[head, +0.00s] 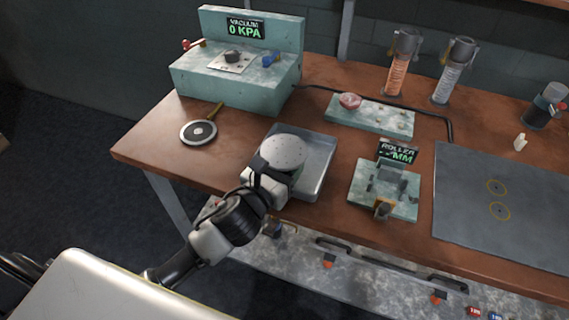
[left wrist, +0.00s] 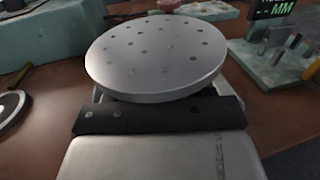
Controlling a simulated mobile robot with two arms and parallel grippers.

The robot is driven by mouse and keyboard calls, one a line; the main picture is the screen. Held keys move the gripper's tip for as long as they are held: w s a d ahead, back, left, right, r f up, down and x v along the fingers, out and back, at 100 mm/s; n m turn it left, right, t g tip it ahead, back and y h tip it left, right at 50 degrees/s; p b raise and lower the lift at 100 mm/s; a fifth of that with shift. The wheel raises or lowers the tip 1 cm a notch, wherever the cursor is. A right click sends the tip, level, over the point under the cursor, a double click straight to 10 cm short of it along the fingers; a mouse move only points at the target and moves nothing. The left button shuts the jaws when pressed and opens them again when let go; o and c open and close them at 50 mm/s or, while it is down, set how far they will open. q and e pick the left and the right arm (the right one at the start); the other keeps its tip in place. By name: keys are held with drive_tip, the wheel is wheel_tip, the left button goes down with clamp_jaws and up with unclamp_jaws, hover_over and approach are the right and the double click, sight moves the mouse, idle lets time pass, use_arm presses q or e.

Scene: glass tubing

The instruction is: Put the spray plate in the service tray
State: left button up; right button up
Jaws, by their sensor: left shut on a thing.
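The spray plate (head: 283,152) is a round, light grey disc with small holes. My left gripper (head: 270,170) is shut on it and holds it over the service tray (head: 318,165), a shallow metal tray near the table's front edge. In the left wrist view the spray plate (left wrist: 155,55) fills the middle, slightly tilted, just beyond the dark gripper edge. The plate and gripper hide much of the tray. I cannot tell whether the plate touches the tray floor. My right gripper is not in view.
A round dark disc with a handle (head: 199,132) lies left of the tray. The green vacuum unit (head: 235,75) stands behind. The roller fixture (head: 385,188) stands right of the tray, with a grey mat (head: 500,205) beyond. Bare wood lies between the tray and the roller.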

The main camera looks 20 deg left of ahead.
use_arm(q)
drive_tip(key=shift+r, duration=0.1)
drive_tip(key=o, duration=1.1)
drive_tip(key=shift+c, duration=0.2)
